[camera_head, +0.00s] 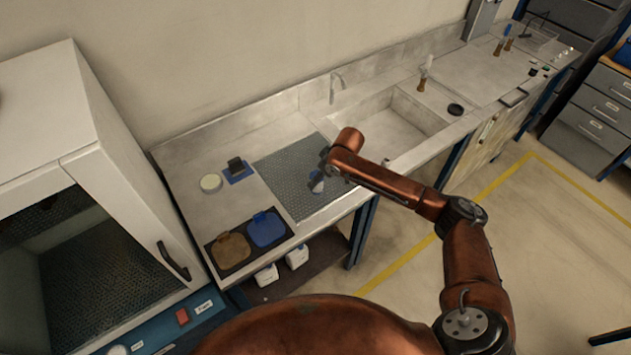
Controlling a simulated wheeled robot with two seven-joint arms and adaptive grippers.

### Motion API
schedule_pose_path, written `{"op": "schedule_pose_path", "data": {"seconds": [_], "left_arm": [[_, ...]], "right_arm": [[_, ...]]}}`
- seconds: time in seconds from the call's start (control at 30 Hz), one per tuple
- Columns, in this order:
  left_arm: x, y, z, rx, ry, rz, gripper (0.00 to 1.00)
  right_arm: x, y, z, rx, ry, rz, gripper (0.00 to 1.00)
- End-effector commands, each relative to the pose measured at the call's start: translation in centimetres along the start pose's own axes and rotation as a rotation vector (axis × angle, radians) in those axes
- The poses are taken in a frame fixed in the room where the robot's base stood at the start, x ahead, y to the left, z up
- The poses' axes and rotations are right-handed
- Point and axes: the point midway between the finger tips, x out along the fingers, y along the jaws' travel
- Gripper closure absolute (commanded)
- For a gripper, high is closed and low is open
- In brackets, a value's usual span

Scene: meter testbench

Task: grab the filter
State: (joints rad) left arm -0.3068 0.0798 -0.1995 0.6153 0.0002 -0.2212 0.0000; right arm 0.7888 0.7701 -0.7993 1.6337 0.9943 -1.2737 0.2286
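I cannot tell for sure which thing is the filter. A small round whitish disc (210,183) lies on the left part of the bench, next to a dark block on a blue base (237,170). My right arm reaches in from the right, and my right gripper (321,174) is over the grey perforated mat (285,172), near its right edge. A small pale and blue thing (317,184) shows at the gripper's tip. The fingers are too small and hidden to tell whether they hold it. My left gripper is not in view.
A dark tray (212,248) with a brown pad (232,251) and a blue pad (267,229) lies at the bench's front left. A white cabinet (45,120) stands at the left. A sink (385,130) is right of the mat. White containers (297,257) sit below the bench.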

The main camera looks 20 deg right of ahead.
Motion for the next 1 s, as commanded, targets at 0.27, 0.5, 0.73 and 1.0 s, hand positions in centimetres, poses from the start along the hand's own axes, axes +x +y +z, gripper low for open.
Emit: {"op": "schedule_pose_path", "data": {"seconds": [0.27,0.5,0.73,1.0], "left_arm": [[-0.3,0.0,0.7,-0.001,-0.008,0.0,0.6],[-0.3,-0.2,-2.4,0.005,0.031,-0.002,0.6],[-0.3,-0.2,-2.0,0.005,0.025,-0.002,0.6],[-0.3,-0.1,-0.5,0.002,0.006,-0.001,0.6]], "right_arm": [[3.9,0.0,0.0,0.001,-0.002,0.001,0.42],[4.8,-0.1,-0.1,-0.002,-0.001,0.0,0.42],[4.8,-0.1,-0.2,-0.003,-0.001,0.0,0.51],[4.8,-0.1,-0.2,-0.003,-0.001,0.0,0.69]]}}
